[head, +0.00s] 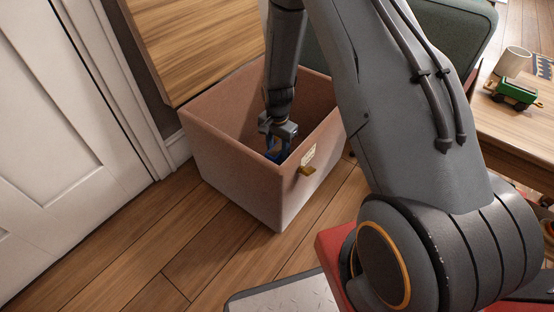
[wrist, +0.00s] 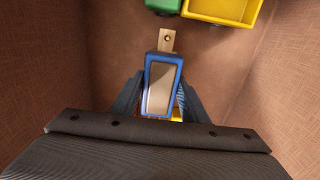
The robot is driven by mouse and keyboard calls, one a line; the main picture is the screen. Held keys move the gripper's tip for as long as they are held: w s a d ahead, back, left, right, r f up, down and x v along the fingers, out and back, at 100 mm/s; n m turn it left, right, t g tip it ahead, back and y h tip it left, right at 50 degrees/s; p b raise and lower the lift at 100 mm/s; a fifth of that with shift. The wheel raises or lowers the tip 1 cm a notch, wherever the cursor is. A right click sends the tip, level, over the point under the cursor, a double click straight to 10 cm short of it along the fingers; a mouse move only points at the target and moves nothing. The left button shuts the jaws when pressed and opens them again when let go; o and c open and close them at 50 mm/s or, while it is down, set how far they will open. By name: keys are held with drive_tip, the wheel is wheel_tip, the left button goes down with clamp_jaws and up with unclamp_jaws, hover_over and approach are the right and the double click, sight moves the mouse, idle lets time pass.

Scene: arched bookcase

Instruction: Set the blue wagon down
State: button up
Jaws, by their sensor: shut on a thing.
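The blue wagon (wrist: 163,87) is between the fingers of my gripper (wrist: 158,100) in the wrist view. It has a blue rim, a tan inside and a small wooden coupling tab at its far end. My gripper is shut on it, down inside a pinkish-brown fabric box (head: 235,180). In the head view my gripper (head: 277,150) reaches below the box's rim, with a bit of blue (head: 275,156) showing at the fingers. I cannot tell whether the wagon touches the box floor.
Inside the box, a yellow wagon (wrist: 222,10) and a green toy piece (wrist: 163,5) lie beyond the blue wagon. Another yellow bit shows beneath it. The box's wooden lid (head: 195,40) stands open behind.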

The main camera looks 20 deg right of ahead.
sight(278, 148)
drive_tip(key=shift+f+b, duration=0.75)
drive_tip(key=shift+f, duration=1.1)
drive_tip(key=shift+f, duration=0.1)
drive_tip(key=o, duration=1.1)
wheel_tip(278, 148, up, 12)
drive_tip(key=p, duration=0.6)
